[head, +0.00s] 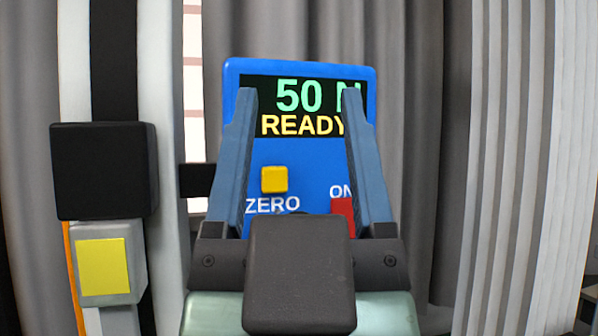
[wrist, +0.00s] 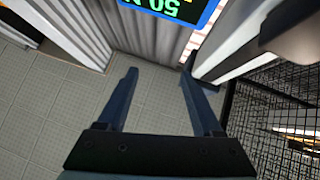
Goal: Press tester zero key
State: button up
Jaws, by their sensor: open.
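The tester (head: 300,160) is a blue box with a dark display reading "50 N" and "READY". Its yellow ZERO key (head: 274,180) shows in the head view between my fingers, above the label "ZERO". A red ON key (head: 342,207) sits lower right, partly hidden by my right finger. My gripper (head: 302,98) is open and empty, its two blue fingers spread in front of the tester. In the wrist view my gripper (wrist: 158,78) is over bare floor, and only the tester's display end (wrist: 172,10) shows at the top edge; the keys are out of that view.
Left of the tester stands a column with a black block (head: 104,171) and a grey block with a yellow face (head: 104,267). Grey curtains (head: 410,100) hang behind. A black wire mesh (wrist: 270,110) is at right in the wrist view. Tiled floor (wrist: 60,110) is clear.

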grip_shut()
dwell(0.3)
dwell(1.5)
